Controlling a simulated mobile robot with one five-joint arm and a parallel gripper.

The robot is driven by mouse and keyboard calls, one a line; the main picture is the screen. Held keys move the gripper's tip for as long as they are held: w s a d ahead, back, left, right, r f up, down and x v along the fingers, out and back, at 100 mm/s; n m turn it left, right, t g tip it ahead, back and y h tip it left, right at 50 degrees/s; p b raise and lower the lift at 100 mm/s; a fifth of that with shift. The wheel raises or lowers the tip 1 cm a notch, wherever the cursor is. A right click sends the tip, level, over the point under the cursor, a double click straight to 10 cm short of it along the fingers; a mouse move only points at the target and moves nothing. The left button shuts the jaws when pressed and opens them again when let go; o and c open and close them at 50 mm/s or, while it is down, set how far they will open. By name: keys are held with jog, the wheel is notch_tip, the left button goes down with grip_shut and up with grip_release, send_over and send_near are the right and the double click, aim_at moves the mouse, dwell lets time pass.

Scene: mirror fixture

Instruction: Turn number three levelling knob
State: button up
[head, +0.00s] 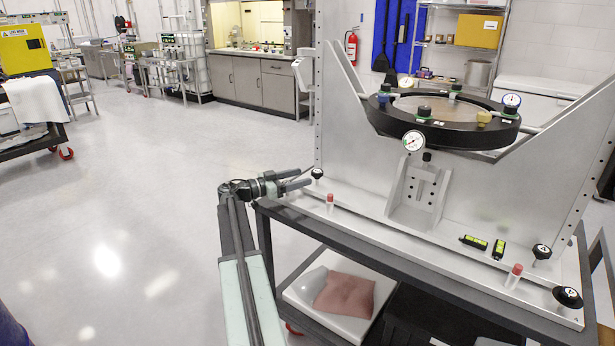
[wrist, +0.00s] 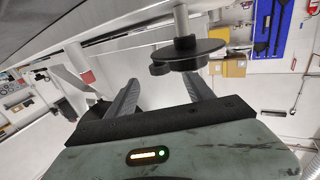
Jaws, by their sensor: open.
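A black levelling knob (head: 317,173) stands at the near left corner of the fixture's metal base plate (head: 370,232). My gripper (head: 306,178) is open beside it, fingers pointing toward it. In the wrist view, a black disc-shaped knob on a metal shaft (wrist: 188,52) shows large near the right finger; the space between the fingers of my gripper (wrist: 160,82) looks empty. I cannot tell whether a finger touches the knob. Two more black knobs are at the right end: one (head: 541,252) farther back, one (head: 568,298) at the front corner. I see no readable numbers on them.
A round mirror in a black ring (head: 440,125) with dial gauges sits above the plate. Red-capped posts (head: 330,202) (head: 514,275) stand along the plate's front edge. Two small green-and-black levels (head: 474,242) (head: 498,249) lie on it. Open floor (head: 130,220) is at left.

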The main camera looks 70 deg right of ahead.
aim_at(313, 174)
jog(key=shift+w+d, duration=0.2)
jog(key=shift+w, duration=0.05)
jog(key=n+t+h, duration=0.1)
jog(key=t, duration=0.1)
jog(key=a+n+t+h, duration=0.1)
jog(key=n+t, duration=0.1)
jog(key=a+n+t+h, duration=0.1)
jog(key=t, duration=0.1)
jog(key=shift+w+r, duration=0.1)
jog(key=shift+w, duration=0.2)
jog(key=s+a+t, duration=0.1)
jog(key=s+a+n+h, duration=0.1)
jog(key=s, duration=0.1)
jog(key=shift+s+a+r+n+t, duration=0.1)
jog(key=shift+a+n+t, duration=0.05)
jog(key=shift+n+t, duration=0.2)
jog(key=shift+s+d, duration=0.25)
jog(key=x, duration=0.8)
jog(key=shift+a, duration=0.1)
grip_shut()
jog(key=shift+w+d+m+g+y, duration=0.15)
jog(key=shift+m+g+y, duration=0.15)
jog(key=shift+m+g, duration=0.5)
jog(key=shift+w+d+m+g+y, duration=0.15)
jog(key=shift+m+g+y, duration=0.25)
jog(key=shift+g, duration=0.55)
jog(key=shift+s+a+m+g+y, duration=0.2)
jog(key=shift+a+m+g+y, duration=0.1)
jog(key=shift+m+g, duration=0.35)
